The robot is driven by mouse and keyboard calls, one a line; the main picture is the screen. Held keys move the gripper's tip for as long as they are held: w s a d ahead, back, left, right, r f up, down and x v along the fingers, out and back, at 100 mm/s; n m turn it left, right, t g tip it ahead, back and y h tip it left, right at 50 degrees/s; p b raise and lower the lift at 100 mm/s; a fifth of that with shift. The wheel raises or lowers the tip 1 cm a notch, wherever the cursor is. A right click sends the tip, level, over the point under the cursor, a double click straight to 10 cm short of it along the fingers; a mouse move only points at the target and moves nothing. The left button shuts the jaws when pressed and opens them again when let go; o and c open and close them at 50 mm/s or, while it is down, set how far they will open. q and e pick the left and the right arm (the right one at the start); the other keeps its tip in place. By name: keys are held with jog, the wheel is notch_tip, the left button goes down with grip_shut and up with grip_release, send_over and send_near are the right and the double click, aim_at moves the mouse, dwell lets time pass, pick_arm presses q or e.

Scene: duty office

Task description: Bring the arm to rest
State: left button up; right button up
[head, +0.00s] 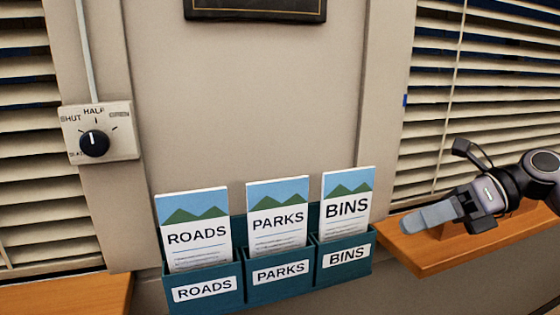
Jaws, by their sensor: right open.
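My right gripper (430,214) comes in from the right edge, in front of the right window blind and over the right wooden ledge. Its grey fingers point left. They are seen nearly side-on and overlap in the picture, with nothing seen held between them. The gripper is open, a little to the right of the leaflet rack. Whether the fingers touch the ledge cannot be told. My left gripper is not in view.
A teal rack (205,272) on the wall holds ROADS (196,232), PARKS (278,219) and BINS (348,207) leaflets. A dial switch (94,143) is at left. Wooden ledges (425,258) jut out at both sides beneath slatted blinds (430,100).

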jog(key=s+d+f+m+t+h, duration=0.1)
jog(key=d+f+m+t, duration=0.1)
jog(key=f+m+t, duration=0.65)
jog(key=d+f+m+t+h, duration=0.1)
jog(key=d+f+m+t, duration=0.25)
jog(key=f+m, duration=1)
jog(key=s+d+f+m+g+h, duration=0.2)
jog(key=s+d+f+m+h, duration=0.35)
jog(key=s+f, duration=0.35)
jog(key=s+d+f+m+g+h, duration=0.2)
jog(key=s+d+f+m+h, duration=0.25)
jog(key=s+f+m, duration=0.3)
jog(key=s+a+f+m+t+y, duration=0.1)
jog(key=a+m, duration=0.7)
jog(key=a, duration=0.9)
notch_tip(320, 180, down, 2)
jog(key=shift+s+f, duration=0.1)
jog(key=shift+s, duration=0.5)
